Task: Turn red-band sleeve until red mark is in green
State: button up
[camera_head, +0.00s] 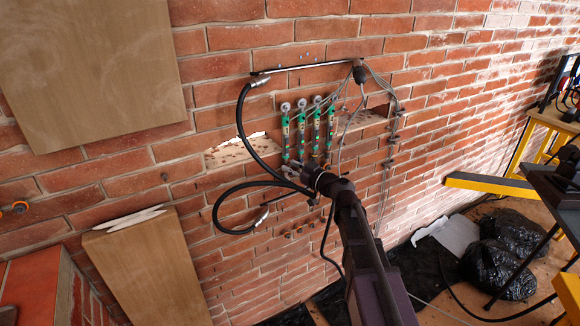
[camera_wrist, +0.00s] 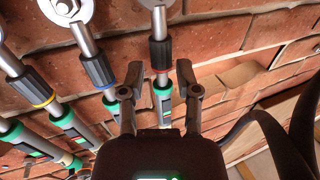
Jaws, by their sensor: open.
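The red-band sleeve (camera_wrist: 160,54) is black, on a silver rod, with a thin red band at its lower end, in the wrist view. A green-ended body with a display continues below it, partly hidden by my gripper. My gripper (camera_wrist: 160,68) is open, with one finger on each side of the red-band end; no clear contact shows. A blue-band sleeve (camera_wrist: 98,71) and a yellow-band sleeve (camera_wrist: 36,88) lie to the left. In the head view my gripper (camera_head: 296,170) is at the lower ends of the green gauges (camera_head: 316,130) on the wall. The red mark cannot be made out.
A black hose (camera_head: 241,130) loops left of the gauges, and grey cables (camera_head: 372,95) hang right. A broken ledge (camera_head: 235,155) crosses the brick wall. Wooden boards (camera_head: 95,70) stand left; black bags (camera_head: 500,265) lie at lower right.

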jog(key=v, duration=1.1)
